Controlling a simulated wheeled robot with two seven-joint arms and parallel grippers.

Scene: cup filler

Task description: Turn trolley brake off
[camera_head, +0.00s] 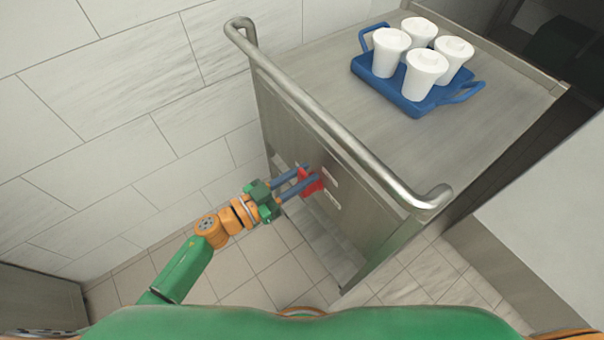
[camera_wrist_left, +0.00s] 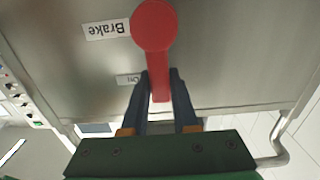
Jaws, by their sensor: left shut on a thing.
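The metal trolley (camera_head: 480,110) stands in front of me, its end panel facing my left arm. On that panel is the red brake lever (camera_head: 314,187); it also shows in the left wrist view (camera_wrist_left: 153,25), with a round hub and a narrow handle. My left gripper (camera_head: 304,180) has its blue fingers on either side of the handle and is shut on it; the fingers show in the left wrist view too (camera_wrist_left: 159,85). A "Brake" label (camera_wrist_left: 106,29) appears upside down beside the hub. A second label (camera_wrist_left: 128,79) near the handle is partly hidden. My right gripper is out of view.
A curved metal push rail (camera_head: 340,130) runs along the trolley's near top edge, above my left gripper. A blue tray (camera_head: 415,108) with several white lidded cups (camera_head: 425,70) stands on top. A tiled wall (camera_head: 120,110) is at left; the floor (camera_head: 235,270) below looks clear.

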